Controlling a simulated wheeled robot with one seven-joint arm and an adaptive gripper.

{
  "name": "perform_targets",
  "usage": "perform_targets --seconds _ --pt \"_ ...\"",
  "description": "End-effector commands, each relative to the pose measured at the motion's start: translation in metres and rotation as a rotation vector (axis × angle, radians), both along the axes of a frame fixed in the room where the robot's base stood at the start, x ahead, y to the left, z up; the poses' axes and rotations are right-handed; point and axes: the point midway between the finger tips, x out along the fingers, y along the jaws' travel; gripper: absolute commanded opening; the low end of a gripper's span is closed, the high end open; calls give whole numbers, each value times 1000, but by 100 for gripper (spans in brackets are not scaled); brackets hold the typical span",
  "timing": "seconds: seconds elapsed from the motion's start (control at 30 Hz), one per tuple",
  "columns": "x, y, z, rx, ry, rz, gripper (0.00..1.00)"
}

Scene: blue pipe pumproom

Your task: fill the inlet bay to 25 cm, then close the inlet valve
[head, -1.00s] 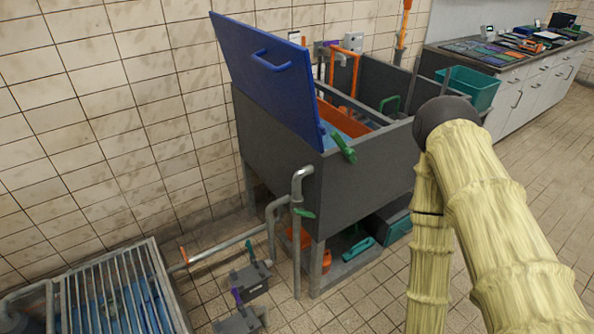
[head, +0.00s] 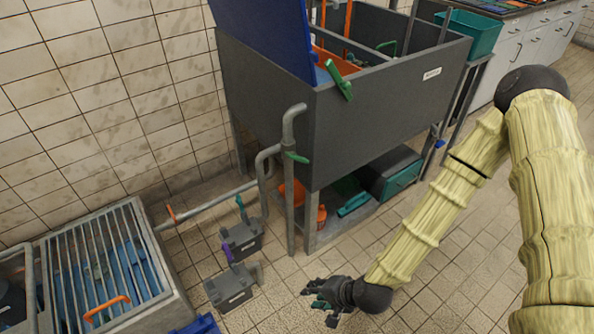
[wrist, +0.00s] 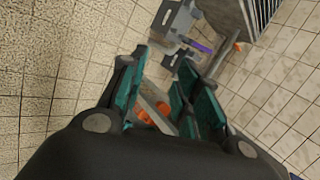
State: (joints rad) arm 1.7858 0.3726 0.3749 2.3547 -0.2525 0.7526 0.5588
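A large grey tank (head: 370,120) stands on legs, with its blue lid (head: 265,30) raised. A small label (head: 432,74) is on its front, too small to read. Its water level is not visible. A green handle (head: 338,80) hangs at the rim. A grey pipe (head: 291,210) by the near corner has a green lever (head: 297,158). An orange lever (head: 171,214) sits on the pipe along the wall. I cannot tell which is the inlet valve. My gripper (head: 317,298) is low over the floor in front of the tank; the wrist view shows its fingers (wrist: 163,88) apart and empty.
Two grey boxes with a teal lever (head: 241,207) and a purple lever (head: 228,253) stand on the floor left of my gripper. A barred pit cover (head: 105,255) with an orange handle (head: 108,308) is at lower left. A low shelf (head: 335,228) holds bins. Floor at right is clear.

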Motion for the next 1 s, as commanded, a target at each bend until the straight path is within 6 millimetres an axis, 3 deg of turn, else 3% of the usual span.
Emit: perform_targets --seconds 0.07,0.3,0.43,0.6,0.8,1.0 --pt "29 14 -6 91 -24 -78 32" --pt "115 42 26 376 -82 -289 32" --pt "160 44 52 536 -116 -388 32" --pt "215 32 94 750 -160 -500 32" --pt "260 7 144 955 -203 -583 32" --pt "276 -6 170 1047 -220 -611 32"
